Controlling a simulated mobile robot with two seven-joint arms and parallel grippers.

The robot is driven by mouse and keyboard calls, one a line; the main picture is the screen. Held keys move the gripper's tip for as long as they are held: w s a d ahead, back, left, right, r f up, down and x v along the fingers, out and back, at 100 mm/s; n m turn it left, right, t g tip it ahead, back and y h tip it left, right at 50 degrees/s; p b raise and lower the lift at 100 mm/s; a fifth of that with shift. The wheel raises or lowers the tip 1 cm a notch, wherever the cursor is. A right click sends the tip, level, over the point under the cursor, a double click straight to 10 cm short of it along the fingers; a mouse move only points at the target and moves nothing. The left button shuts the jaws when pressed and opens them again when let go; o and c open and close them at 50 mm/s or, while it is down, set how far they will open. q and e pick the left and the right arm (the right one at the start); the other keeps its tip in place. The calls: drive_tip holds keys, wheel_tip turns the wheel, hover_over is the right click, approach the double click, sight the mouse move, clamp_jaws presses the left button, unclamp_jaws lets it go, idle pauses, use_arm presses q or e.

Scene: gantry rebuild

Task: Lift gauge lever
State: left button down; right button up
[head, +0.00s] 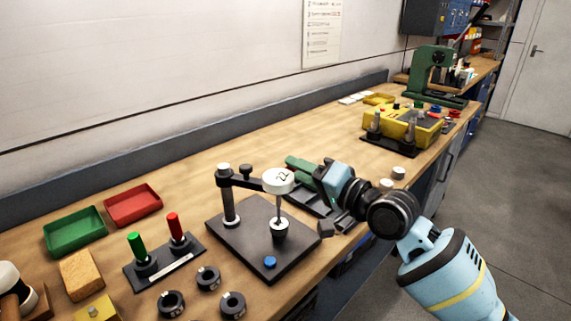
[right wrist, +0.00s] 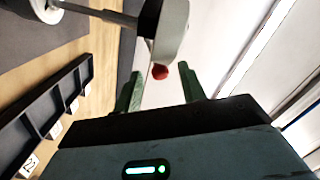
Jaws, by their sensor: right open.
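The dial gauge (head: 278,181) has a round white head and hangs from a black post and arm above a dark base plate (head: 255,267). Its head also shows close up in the right wrist view (right wrist: 174,30). A small red knob (right wrist: 160,71), seemingly the tip of the gauge lever, shows beside the head. My right gripper (head: 297,166) is just right of the gauge head, its green fingers open. In the right wrist view the gripper (right wrist: 162,72) has the red knob between its fingertips in the picture; contact cannot be told. The knob is not visible in the head view. My left gripper is out of view.
A black slotted rack (right wrist: 40,115) lies beside the base plate, partly under my right gripper. Red (head: 133,205) and green (head: 74,231) trays, a two-handled gauge stand (head: 165,262) and black rings (head: 208,278) lie left and in front.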

drive_tip(key=shift+x, duration=2.25)
drive_tip(key=shift+d, duration=0.1)
clamp_jaws()
